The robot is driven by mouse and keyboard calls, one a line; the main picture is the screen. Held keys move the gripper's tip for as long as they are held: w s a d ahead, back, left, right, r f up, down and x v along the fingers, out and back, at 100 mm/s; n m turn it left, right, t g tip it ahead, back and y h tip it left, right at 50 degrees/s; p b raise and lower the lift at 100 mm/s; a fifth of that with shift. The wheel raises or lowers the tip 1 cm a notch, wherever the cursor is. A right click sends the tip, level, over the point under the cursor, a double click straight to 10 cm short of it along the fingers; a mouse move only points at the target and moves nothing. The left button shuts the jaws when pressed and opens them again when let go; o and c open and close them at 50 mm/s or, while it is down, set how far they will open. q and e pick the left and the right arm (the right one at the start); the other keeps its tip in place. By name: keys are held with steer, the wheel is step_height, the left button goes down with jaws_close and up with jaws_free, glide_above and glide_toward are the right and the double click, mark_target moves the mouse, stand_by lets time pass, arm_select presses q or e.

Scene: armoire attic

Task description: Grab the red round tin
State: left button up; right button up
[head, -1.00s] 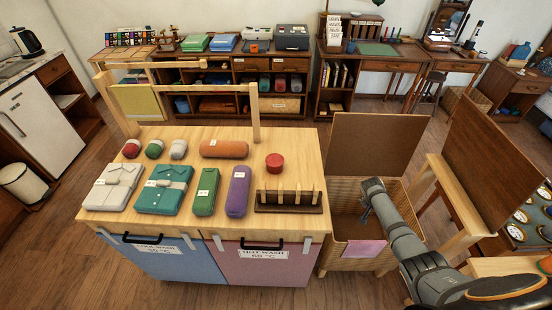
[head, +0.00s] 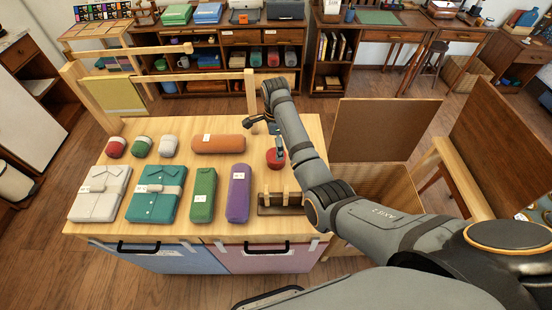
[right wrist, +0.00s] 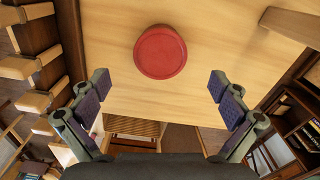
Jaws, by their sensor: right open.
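The red round tin (head: 275,158) stands on the wooden sorting table, to the right of the orange roll, partly hidden by my right arm in the head view. In the right wrist view the tin (right wrist: 160,52) shows whole from above, with bare wood around it. My right gripper (head: 268,136) is above the table close to the tin. In the right wrist view its fingers (right wrist: 158,88) are spread wide and empty, with the tin beyond the fingertips and between their lines. The left gripper is not in view.
Folded shirts (head: 158,193), green and purple rolls (head: 238,193) and small rolled items stand left of the tin. A dark peg rack (head: 279,204) is in front of it. A wooden rail (head: 250,98) rises behind. An open wicker hamper (head: 388,182) stands right.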

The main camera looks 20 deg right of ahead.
steer(key=shift+w+f, duration=0.1)
steer(key=shift+f, duration=0.55)
steer(key=shift+w+f, duration=0.15)
steer(key=shift+f, duration=0.55)
steer(key=f, duration=0.2)
steer(key=f+p, duration=0.1)
steer(key=f, duration=0.1)
steer(key=shift+s+d, duration=0.25)
steer(key=shift+s, duration=0.05)
steer(key=shift+f, duration=0.2)
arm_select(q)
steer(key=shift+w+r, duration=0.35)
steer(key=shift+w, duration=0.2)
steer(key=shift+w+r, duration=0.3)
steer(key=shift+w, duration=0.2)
arm_select(e)
steer(key=c, duration=1.3)
steer(key=shift+r, duration=0.15)
